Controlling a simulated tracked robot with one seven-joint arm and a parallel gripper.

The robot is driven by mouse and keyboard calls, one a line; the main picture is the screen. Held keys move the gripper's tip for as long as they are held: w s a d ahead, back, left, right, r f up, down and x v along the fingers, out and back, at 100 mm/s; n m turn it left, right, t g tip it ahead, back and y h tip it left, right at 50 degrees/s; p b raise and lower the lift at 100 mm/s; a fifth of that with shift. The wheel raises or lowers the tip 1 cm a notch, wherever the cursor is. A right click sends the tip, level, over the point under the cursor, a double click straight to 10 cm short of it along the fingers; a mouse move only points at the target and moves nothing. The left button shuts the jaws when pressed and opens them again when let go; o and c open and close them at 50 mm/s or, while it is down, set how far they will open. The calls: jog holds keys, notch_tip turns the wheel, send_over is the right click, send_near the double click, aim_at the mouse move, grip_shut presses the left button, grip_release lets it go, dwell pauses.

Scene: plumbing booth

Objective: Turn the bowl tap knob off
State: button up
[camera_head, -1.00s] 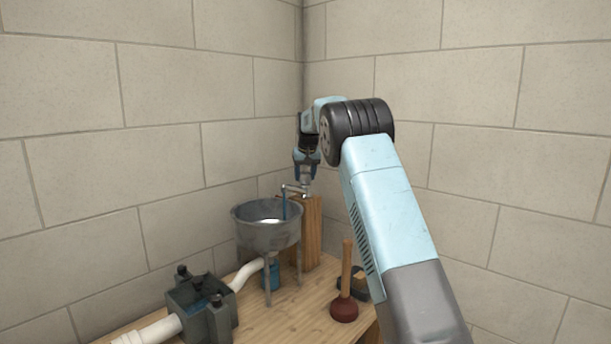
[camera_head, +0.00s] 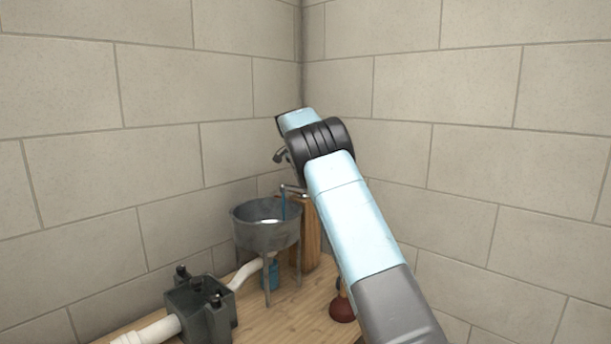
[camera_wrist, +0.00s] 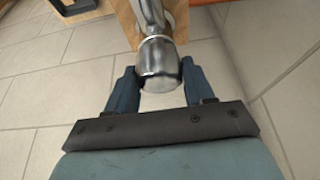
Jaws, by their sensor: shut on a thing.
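The bowl tap knob (camera_wrist: 158,62) is a shiny metal cylinder in the wrist view, between the two fingers of my gripper (camera_wrist: 157,88). My gripper is shut on it, one blue finger on each side. In the head view my arm hides the knob and the gripper. The tap's spout (camera_head: 292,189) shows over a grey metal bowl (camera_head: 267,240) on legs. A blue stream (camera_head: 284,207) hangs from the spout into the bowl. The tap is mounted on a wooden post (camera_head: 311,240), partly behind my arm.
A wooden bench (camera_head: 255,318) carries the bowl, a dark vise-like block (camera_head: 199,308), a white pipe (camera_head: 155,331) and a red plunger (camera_head: 342,308), partly hidden by my arm. Brick walls (camera_head: 150,85) close in the corner behind.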

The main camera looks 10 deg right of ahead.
jog(key=shift+w+a+r+m+g, duration=0.15)
jog(key=shift+m+g, duration=0.25)
jog(key=shift+m, duration=0.7)
jog(key=o, duration=1)
jog(key=v, duration=1.1)
jog(key=shift+a+r, duration=0.2)
jog(key=shift+a, duration=0.1)
jog(key=shift+r, duration=0.1)
